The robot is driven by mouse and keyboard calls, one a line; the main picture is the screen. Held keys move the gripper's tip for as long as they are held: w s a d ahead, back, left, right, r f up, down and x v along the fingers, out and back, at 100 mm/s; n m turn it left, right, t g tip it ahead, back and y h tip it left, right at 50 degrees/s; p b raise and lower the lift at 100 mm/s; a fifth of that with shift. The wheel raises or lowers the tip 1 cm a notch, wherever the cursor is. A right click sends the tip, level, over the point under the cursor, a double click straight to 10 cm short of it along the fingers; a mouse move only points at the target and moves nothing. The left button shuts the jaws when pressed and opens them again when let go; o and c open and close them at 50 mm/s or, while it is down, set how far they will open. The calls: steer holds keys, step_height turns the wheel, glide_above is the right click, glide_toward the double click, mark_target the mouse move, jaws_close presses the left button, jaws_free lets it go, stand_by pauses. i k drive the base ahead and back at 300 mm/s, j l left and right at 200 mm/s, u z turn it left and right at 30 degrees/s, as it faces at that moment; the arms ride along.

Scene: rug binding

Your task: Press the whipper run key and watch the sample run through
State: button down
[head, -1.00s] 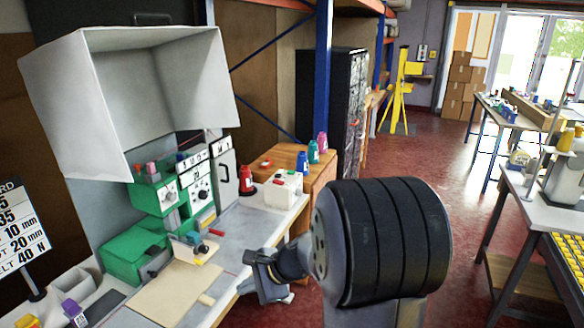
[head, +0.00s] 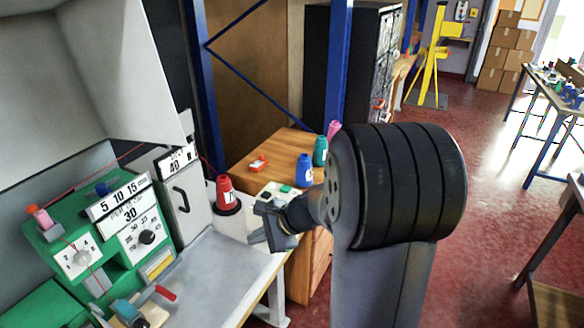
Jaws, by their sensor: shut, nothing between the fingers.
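The green whipper machine (head: 120,240) stands at the left of the bench in the head view, with dials and number plates reading 5 10 15 and 30. A small white box (head: 272,190) with a green key (head: 287,188) and a dark key sits at the bench's far end. My gripper (head: 268,228) is shut and empty. It appears in front of the white box and hides its lower part. I cannot tell whether it touches the box. No sample can be made out clearly at the machine.
A red thread cone (head: 225,194) stands left of the white box. A wooden cabinet (head: 275,152) behind carries a small red item and blue, teal and pink cones. The grey bench top (head: 222,268) is largely clear.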

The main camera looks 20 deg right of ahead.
mark_target(286, 189)
steer(key=i+l, duration=0.95)
steer(key=l, duration=0.2)
